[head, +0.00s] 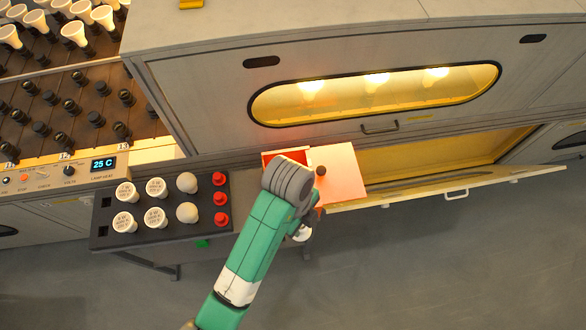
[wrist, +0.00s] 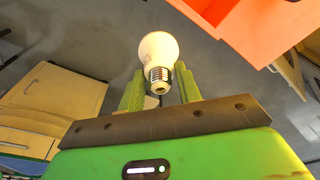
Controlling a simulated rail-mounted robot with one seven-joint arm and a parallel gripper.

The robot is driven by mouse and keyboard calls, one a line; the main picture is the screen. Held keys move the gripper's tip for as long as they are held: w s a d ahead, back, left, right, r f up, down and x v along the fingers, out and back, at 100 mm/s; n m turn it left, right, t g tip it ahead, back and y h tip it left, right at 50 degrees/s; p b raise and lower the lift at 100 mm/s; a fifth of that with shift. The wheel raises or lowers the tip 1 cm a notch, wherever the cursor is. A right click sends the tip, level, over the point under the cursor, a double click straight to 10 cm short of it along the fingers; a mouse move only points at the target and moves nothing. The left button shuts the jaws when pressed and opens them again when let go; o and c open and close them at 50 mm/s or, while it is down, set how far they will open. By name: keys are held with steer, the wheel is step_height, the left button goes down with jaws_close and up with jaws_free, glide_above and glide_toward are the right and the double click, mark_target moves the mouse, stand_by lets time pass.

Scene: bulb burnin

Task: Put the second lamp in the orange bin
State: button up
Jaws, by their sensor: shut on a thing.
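My gripper (wrist: 160,92) is shut on a white lamp (wrist: 158,50), with its metal screw base between the green fingers and its round bulb pointing away from me. In the head view the lamp (head: 302,233) shows only partly, below my wrist, and the fingers are mostly hidden. The orange bin (head: 345,182) stands just above my wrist in the head view, partly covered by my arm. It also shows at the upper right of the wrist view (wrist: 265,30), apart from the lamp. I cannot see what is inside it.
A dark tray (head: 145,235) at the left holds several white lamps and red pieces (head: 220,199). Behind is a grey cabinet (head: 210,90) with lit lamps behind a window (head: 375,95). A lower flap (head: 430,190) hangs open at the right. Floor (head: 430,270) is clear in front.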

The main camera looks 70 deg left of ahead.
steer(key=w+a+b, duration=0.2)
steer(key=w+a, duration=0.1)
steer(key=a, duration=0.6)
steer(key=w+a+b, duration=0.2)
steer(key=a, duration=0.8)
step_height(320, 180, down, 12)
steer(key=b, duration=0.4)
steer(key=shift+r+b, duration=0.25)
steer(key=shift+b, duration=0.05)
steer(key=shift+w+a+f, duration=0.1)
steer(key=shift+a, duration=0.05)
steer(key=o, duration=1)
steer(key=shift+r, duration=0.2)
